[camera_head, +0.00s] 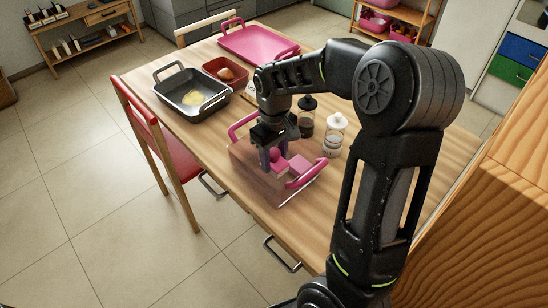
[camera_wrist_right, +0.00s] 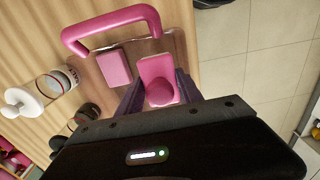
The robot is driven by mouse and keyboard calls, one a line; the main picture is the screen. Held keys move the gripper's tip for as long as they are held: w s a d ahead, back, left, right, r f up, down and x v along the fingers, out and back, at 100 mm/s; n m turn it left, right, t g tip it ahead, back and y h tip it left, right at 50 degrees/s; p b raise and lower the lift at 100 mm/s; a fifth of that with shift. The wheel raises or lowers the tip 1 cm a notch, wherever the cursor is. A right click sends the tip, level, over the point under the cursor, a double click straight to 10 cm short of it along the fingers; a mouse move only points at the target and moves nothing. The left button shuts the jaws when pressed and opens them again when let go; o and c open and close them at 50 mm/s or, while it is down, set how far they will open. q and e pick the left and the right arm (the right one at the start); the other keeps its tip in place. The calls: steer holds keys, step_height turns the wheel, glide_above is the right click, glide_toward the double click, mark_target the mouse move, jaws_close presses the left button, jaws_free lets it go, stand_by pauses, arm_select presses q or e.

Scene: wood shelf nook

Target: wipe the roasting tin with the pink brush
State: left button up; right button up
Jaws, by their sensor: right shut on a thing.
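The roasting tin (camera_head: 168,96) is a dark grey pan with two raised handles and a yellow patch inside, near the table's left edge in the head view. The pink brush (camera_head: 275,155) has a round knob on a flat block. It also shows between my fingers in the wrist view (camera_wrist_right: 155,68). My right gripper (camera_head: 270,148) is shut on the brush, over a brown tray with pink handles (camera_head: 243,160); I cannot tell whether the brush touches the tray floor. The gripper is well to the right of and nearer than the tin. My left gripper is not in view.
A pink block (camera_wrist_right: 115,68) lies beside the brush in the tray. Two lidded jars, one dark (camera_head: 306,125) and one white (camera_head: 332,145), stand right of the tray. A red dish (camera_head: 215,68) and a pink tray (camera_head: 245,42) sit behind. A red chair (camera_head: 146,130) stands at left.

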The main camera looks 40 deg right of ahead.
steer(key=o, duration=0.8)
steer(key=c, duration=0.6)
steer(key=shift+w+a+r+m, duration=0.1)
steer(key=shift+w+m, duration=0.1)
steer(key=shift+m, duration=0.9)
steer(key=w+a, duration=0.2)
steer(key=w+a+r, duration=0.1)
steer(key=w+a, duration=0.1)
steer(key=a, duration=0.1)
steer(key=shift+w+a, duration=0.15)
steer(key=shift+w, duration=0.25)
steer(key=shift+n, duration=0.6)
steer(key=w+a, duration=0.1)
steer(key=a, duration=0.2)
steer(key=w+a, duration=0.1)
steer(key=a, duration=0.3)
steer(key=w+a, duration=0.2)
steer(key=a, duration=0.2)
steer(key=shift+a+f, duration=0.1)
steer(key=shift+a, duration=0.05)
steer(key=shift+w, duration=0.1)
